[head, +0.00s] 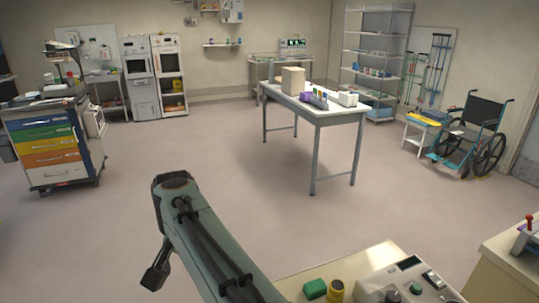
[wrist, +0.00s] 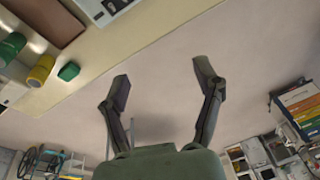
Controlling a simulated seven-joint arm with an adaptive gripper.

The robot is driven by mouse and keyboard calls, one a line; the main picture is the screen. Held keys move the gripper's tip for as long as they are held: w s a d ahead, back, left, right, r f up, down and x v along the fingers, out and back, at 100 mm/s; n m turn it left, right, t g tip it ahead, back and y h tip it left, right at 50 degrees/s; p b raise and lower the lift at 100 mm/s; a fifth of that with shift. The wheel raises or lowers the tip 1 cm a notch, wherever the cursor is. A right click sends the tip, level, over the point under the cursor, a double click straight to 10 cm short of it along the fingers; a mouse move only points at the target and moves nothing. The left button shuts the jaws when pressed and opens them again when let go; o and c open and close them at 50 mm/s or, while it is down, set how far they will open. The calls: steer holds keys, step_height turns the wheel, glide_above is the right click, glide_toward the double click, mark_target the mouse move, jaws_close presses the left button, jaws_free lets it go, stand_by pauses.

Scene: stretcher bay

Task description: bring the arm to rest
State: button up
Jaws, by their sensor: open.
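My gripper (wrist: 162,78) shows in the wrist view with its two dark fingers spread wide. Nothing is between them but the pale floor behind. In the head view my grey-green arm reaches up from the bottom edge, left of the near counter. A dark part that looks like a gripper finger (head: 157,272) sticks out below its upper end; the rest of the gripper is hidden there. The gripper appears to touch nothing.
A near counter (head: 318,277) holds a green block (head: 315,289), a yellow roll (head: 335,291) and a grey device (head: 405,285). A white table (head: 335,116) with boxes stands beyond. A drawer cart (head: 55,150) is left, a wheelchair (head: 475,135) right. The middle floor is clear.

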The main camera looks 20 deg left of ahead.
steer(key=w+d+r+m+t, duration=0.1)
steer(key=w+d+r+m, duration=0.2)
steer(key=d, duration=0.8)
steer(key=w+d+r+m+t, duration=0.1)
steer(key=w+d+r, duration=0.3)
steer(key=d, duration=0.7)
steer(key=s+d+m+h, duration=0.2)
steer(key=s+d, duration=0.5)
steer(key=d, duration=0.5)
steer(key=s+d+f+n+g, duration=0.1)
steer(key=s+d+f+g, duration=0.2)
steer(key=s+f, duration=0.8)
steer(key=s+d, duration=0.1)
steer(key=s, duration=0.3)
steer(key=shift+d+f+g+y, duration=0.2)
steer(key=shift+g+y, duration=0.1)
steer(key=shift+y, duration=0.1)
